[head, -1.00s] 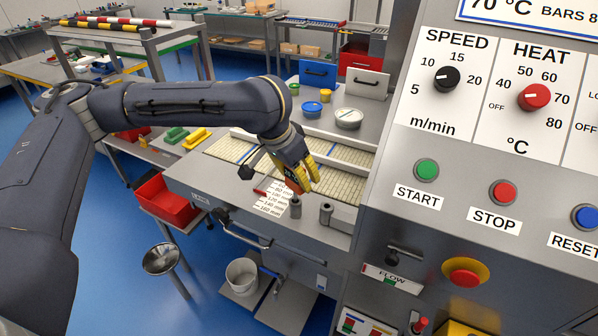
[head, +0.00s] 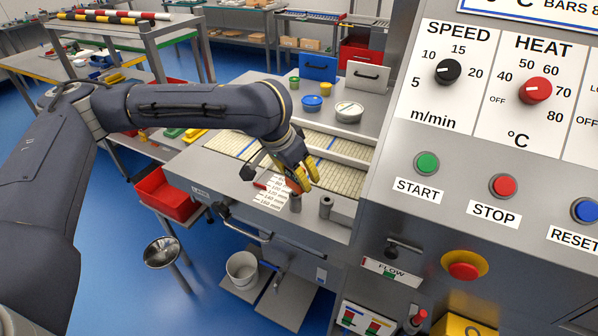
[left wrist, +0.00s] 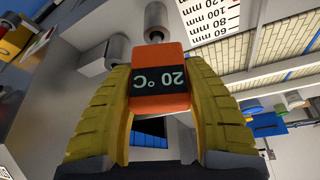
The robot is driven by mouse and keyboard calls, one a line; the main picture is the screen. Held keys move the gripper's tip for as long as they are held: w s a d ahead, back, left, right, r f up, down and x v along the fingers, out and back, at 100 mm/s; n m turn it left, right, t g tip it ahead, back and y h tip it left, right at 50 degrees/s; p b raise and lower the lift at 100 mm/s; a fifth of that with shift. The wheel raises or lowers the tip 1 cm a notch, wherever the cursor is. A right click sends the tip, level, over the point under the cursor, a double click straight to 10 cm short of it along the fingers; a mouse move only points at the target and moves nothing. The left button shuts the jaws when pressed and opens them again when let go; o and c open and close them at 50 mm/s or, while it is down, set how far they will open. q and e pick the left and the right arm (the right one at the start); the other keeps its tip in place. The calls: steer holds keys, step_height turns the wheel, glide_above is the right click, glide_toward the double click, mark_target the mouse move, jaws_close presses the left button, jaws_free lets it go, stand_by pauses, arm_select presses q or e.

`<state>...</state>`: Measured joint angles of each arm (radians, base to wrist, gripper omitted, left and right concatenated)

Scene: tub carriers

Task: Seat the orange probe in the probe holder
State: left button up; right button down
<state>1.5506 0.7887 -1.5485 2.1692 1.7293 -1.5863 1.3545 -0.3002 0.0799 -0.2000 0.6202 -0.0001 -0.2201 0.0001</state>
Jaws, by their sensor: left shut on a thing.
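My left gripper (head: 309,177) is shut on the orange probe (head: 292,185), near the front edge of the steel machine. In the left wrist view the probe (left wrist: 160,78) is a block with a dark band reading 20 °C, between the yellow fingers (left wrist: 160,100). Its lower end is hidden. Two short grey upright cylinders stand close to the gripper: one (head: 296,203) just below the probe, another (head: 326,208) to its right. The one below it looks like the probe holder; I cannot be sure. I cannot tell whether probe and cylinder touch. My right gripper is not in view.
A white length scale (head: 271,194) lies on the steel top left of the gripper. The slatted conveyor belt (head: 335,156) runs behind it. The control panel (head: 470,120) rises close on the right.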

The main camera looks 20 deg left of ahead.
arm_select(q)
steer(key=o, duration=1.4)
steer(key=shift+c, duration=0.2)
steer(key=v, duration=1.2)
steer(key=shift+a, duration=0.1)
